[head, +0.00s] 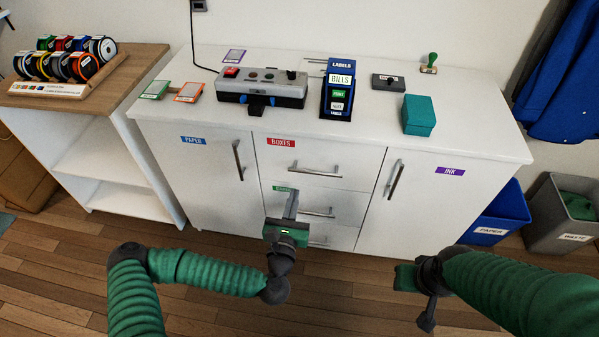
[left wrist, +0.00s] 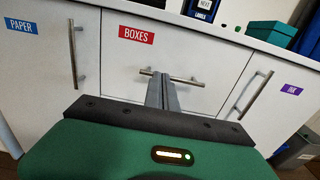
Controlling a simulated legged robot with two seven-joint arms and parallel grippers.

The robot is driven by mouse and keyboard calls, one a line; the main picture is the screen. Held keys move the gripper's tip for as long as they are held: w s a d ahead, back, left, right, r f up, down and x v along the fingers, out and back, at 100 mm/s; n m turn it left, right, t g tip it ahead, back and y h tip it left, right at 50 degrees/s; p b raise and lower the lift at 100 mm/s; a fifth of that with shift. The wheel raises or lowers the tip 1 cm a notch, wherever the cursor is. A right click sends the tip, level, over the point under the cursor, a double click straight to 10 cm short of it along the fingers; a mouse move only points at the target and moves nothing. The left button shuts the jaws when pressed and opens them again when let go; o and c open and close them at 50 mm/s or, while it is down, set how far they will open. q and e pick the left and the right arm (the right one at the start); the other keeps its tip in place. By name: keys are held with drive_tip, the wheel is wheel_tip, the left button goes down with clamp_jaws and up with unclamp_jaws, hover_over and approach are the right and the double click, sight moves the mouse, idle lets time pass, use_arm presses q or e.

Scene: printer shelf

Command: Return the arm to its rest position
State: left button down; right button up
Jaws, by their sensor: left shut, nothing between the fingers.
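My left gripper (head: 291,200) is in front of the middle drawers of the white cabinet, pointing toward them, with its fingers together and nothing between them. In the left wrist view its closed fingers (left wrist: 163,92) overlap the handle of the drawer labelled BOXES (left wrist: 137,35); I cannot tell if they touch it. My left arm (head: 205,273) comes in from the lower left, bent at the elbow. My right arm (head: 530,285) comes in from the lower right. My right gripper (head: 428,318) hangs low over the floor, and its finger opening is not clear.
The white cabinet (head: 360,165) has doors and drawers with protruding bar handles. A printer (head: 262,88), label box (head: 339,90) and teal box (head: 418,114) stand on top. A spool shelf (head: 128,75) is at left; blue (head: 505,215) and grey (head: 560,215) bins are at right. Floor in front is clear.

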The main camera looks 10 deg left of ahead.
use_arm(q)
drive_tip(key=s+d+f+m+g+h, duration=0.65)
drive_tip(key=d+m+h, duration=0.2)
drive_tip(key=m, duration=0.75)
drive_tip(key=s+a+f+m+g+y, duration=0.3)
drive_tip(key=s+f+m+g, duration=0.25)
drive_tip(key=m, duration=0.35)
drive_tip(key=s+a+r+m+g+y, duration=0.25)
drive_tip(key=s+a+r+m, duration=0.2)
drive_tip(key=a+r, duration=0.3)
drive_tip(key=s+a+r+m+g+y, duration=0.1)
drive_tip(key=s+a+r+m+y, duration=0.2)
drive_tip(key=a+r+m, duration=0.4)
drive_tip(key=w+p+v, duration=0.2)
drive_tip(key=p+v, duration=0.8)
drive_tip(key=p, duration=0.1)
drive_tip(key=w+r+p+v, duration=0.1)
drive_tip(key=w+p+v, duration=0.1)
drive_tip(key=p+v, duration=0.8)
drive_tip(key=shift+a+r+n+p, duration=0.15)
drive_tip(key=shift+r+n+p, duration=0.25)
drive_tip(key=shift+p, duration=0.45)
